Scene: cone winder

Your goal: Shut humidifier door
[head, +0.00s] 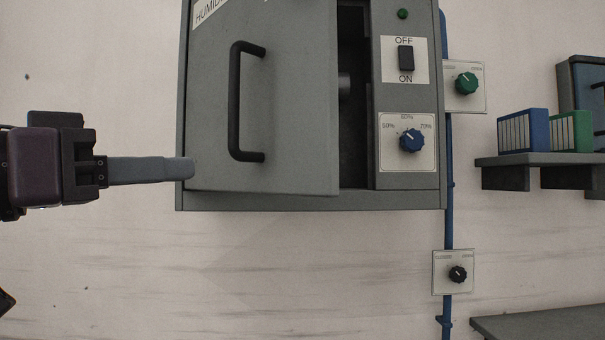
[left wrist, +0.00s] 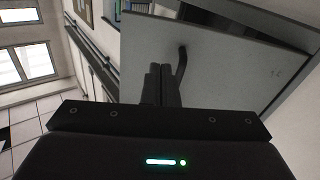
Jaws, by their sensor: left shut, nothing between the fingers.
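The grey humidifier cabinet (head: 300,202) hangs on the wall in the head view. Its door (head: 300,120) is hinged at the left and stands ajar, with a dark gap along its right edge. A black bar handle (head: 237,100) is on the door, and the door also shows in the left wrist view (left wrist: 225,70). My left gripper (head: 190,168) is shut and empty, its fingertips near the door's lower left edge. I cannot tell whether they touch it. In the left wrist view the shut fingers (left wrist: 162,85) appear beside the handle (left wrist: 181,65). My right gripper is not in view.
Right of the door are an OFF/ON switch (head: 406,58) and a blue humidity knob (head: 411,140). A blue pipe (head: 449,215) with a green knob (head: 466,83) and a black knob (head: 458,274) runs down the wall. A shelf (head: 530,160) holds binders. Space below the cabinet is clear.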

